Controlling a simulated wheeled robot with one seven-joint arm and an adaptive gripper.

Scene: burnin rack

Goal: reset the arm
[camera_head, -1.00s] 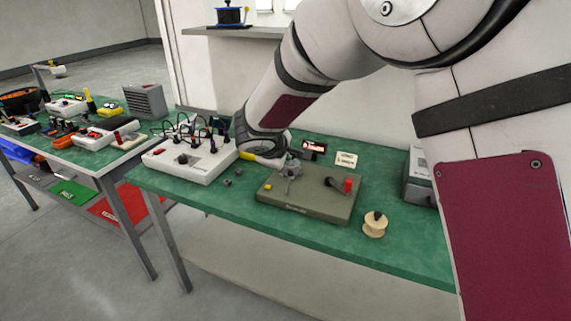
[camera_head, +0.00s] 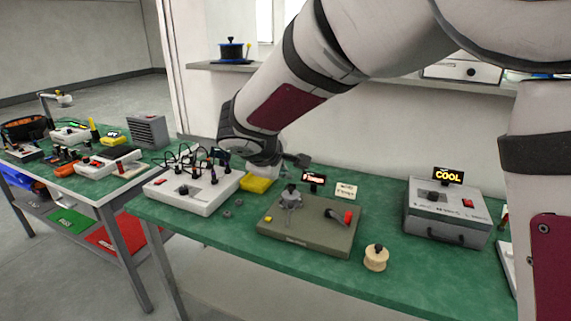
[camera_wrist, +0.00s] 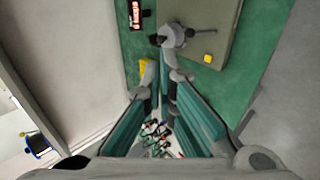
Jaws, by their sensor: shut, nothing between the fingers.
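My arm reaches in from the upper right in the head view, and my gripper (camera_head: 294,160) is above the far side of the green bench (camera_head: 330,271), behind and above an olive fixture box (camera_head: 285,238). In the wrist view my gripper (camera_wrist: 165,62) has its fingertips together with nothing between them. The fixture's metal clamp (camera_wrist: 178,36) shows just past the fingertips there. The gripper appears clear of the fixture.
A white control box (camera_head: 190,193) with cables stands left of the fixture, beside a yellow block (camera_head: 256,183). A wooden spool (camera_head: 376,258) stands front right. A grey box with a "COOL" display (camera_head: 447,212) is at right. A shelf (camera_head: 400,78) runs along the wall above.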

